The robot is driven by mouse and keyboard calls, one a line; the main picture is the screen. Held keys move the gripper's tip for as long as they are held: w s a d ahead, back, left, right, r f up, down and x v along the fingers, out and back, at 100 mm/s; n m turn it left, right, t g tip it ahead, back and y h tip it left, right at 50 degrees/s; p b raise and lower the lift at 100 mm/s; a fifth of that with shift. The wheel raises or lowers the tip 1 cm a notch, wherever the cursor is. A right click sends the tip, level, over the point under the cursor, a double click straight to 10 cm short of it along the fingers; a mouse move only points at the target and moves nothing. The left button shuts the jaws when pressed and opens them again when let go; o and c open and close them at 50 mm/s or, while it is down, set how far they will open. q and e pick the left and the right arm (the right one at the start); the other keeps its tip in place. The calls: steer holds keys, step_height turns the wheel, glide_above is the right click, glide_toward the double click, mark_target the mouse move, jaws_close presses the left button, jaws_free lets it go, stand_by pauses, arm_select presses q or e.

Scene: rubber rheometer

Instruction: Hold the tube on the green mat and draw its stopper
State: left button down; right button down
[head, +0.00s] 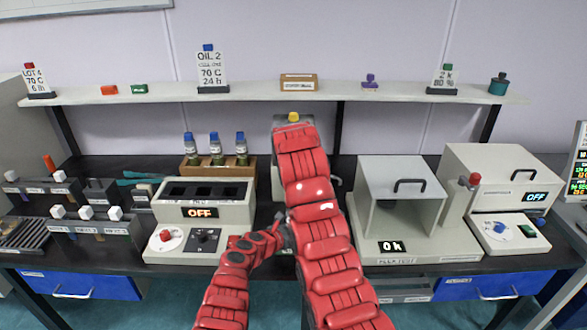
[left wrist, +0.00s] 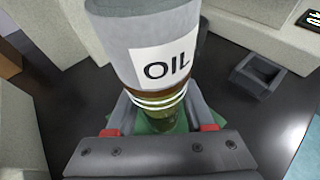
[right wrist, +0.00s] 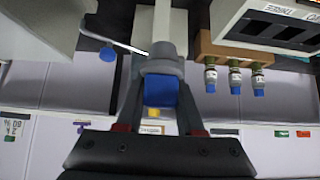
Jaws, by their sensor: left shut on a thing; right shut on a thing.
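The tube (left wrist: 160,75) stands in the left wrist view, with a grey upper part, a white label reading OIL and dark glass with white rings lower down. My left gripper (left wrist: 160,118) is shut around its lower part, above the green mat (left wrist: 146,126). In the right wrist view my right gripper (right wrist: 160,103) is shut on the blue stopper (right wrist: 160,91). A grey collar (right wrist: 162,66) adjoins the stopper; I cannot tell whether the stopper is still seated. In the head view my right arm hides the tube and stopper.
A heater block reading OFF (head: 205,195) stands left of my arms, with a wooden rack (head: 216,172) of blue-capped tubes behind it. A grey open-fronted box (head: 402,200) stands close on the right. A grey device with a yellow knob (head: 293,117) is behind my right arm.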

stand_by(0.4)
arm_select(q)
steer(key=shift+c, duration=1)
jaws_free()
steer(key=shift+s+a, duration=0.1)
